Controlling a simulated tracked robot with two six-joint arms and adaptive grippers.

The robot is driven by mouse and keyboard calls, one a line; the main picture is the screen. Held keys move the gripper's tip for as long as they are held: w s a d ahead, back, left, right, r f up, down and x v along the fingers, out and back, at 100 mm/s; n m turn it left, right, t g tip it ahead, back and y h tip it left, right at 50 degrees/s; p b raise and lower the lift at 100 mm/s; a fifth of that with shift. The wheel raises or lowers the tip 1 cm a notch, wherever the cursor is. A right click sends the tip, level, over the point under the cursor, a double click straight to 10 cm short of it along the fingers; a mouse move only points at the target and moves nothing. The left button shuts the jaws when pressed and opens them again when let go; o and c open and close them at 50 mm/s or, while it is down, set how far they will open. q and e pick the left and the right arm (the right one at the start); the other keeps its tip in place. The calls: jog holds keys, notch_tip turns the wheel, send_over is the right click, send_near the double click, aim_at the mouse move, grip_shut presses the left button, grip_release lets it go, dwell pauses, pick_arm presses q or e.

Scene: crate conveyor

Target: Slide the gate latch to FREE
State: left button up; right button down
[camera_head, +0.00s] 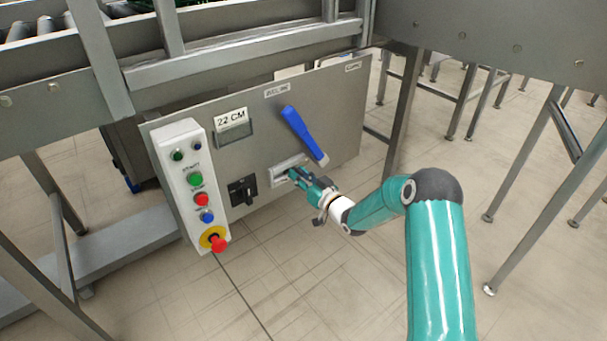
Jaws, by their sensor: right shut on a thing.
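The gate latch (283,171) is a pale slotted plate low on the grey control panel (345,128), below the blue lever. My right gripper (293,176) reaches in from the right and is shut on the latch's small handle. The gripper hides the handle and part of the plate, and the markings there are too small to read. I cannot tell which position the latch is in. My left gripper is not in view.
The blue lever (303,133) slants just above my gripper. A white button box (188,180) with a red emergency stop (219,244) is at the left. A black switch (243,191) and a "22 CM" display (233,128) sit between. Metal conveyor legs (405,110) stand at the right.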

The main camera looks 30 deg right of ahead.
jog(key=shift+s+a+b, duration=0.2)
jog(key=shift+a+b, duration=0.15)
jog(key=shift+a, duration=1.65)
jog(key=shift+f, duration=0.1)
jog(key=c, duration=1)
grip_release()
jog(key=shift+a, duration=0.1)
jog(key=shift+o, duration=0.2)
jog(key=s+d, duration=0.1)
jog(key=s, duration=1.1)
